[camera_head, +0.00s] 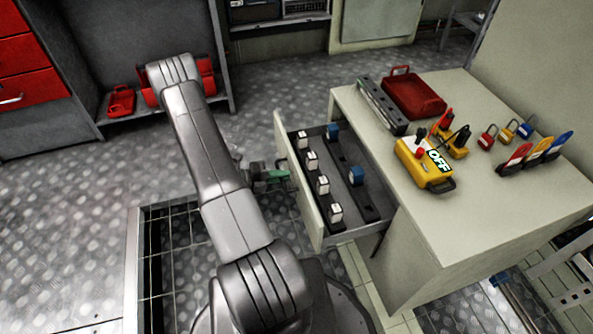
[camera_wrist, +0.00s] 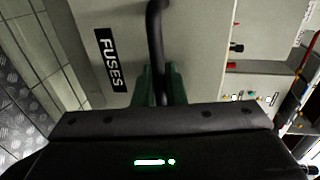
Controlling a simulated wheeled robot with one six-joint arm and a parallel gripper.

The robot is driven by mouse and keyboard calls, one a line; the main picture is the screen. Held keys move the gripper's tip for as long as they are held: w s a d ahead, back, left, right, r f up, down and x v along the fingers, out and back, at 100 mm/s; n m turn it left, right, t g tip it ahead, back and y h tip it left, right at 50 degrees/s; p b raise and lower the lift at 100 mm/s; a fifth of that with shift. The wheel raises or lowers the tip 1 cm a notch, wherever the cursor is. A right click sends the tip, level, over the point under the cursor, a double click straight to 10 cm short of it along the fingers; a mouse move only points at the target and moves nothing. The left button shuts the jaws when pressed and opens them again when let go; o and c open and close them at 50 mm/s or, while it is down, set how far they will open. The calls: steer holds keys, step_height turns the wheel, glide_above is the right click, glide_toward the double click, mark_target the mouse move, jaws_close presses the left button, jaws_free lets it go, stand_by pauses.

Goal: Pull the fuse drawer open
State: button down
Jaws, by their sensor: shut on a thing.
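The fuse drawer (camera_head: 298,184) stands pulled out from the left side of the pale cabinet. Several white fuses (camera_head: 323,185) and two blue ones (camera_head: 356,176) stand in black strips inside it. In the wrist view, the drawer front (camera_wrist: 200,40) carries a black FUSES label (camera_wrist: 109,60). A dark bar handle (camera_wrist: 156,45) runs down between my green gripper fingers (camera_wrist: 159,88), which are shut on it.
The cabinet top (camera_head: 440,225) holds a red tray (camera_head: 413,95), a yellow OFF device (camera_head: 424,163), padlocks (camera_head: 507,134) and coloured tags. A floor grate with a raised edge (camera_head: 133,265) lies left of my arm. The patterned floor (camera_head: 75,205) at left is clear.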

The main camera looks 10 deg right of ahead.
steer(key=shift+v, duration=0.95)
steer(key=shift+f, duration=0.2)
steer(key=c, duration=1.6)
jaws_free()
steer(key=p+v, duration=0.3)
steer(key=v, duration=1.1)
steer(key=shift+w, duration=0.1)
steer(key=shift+d, duration=0.2)
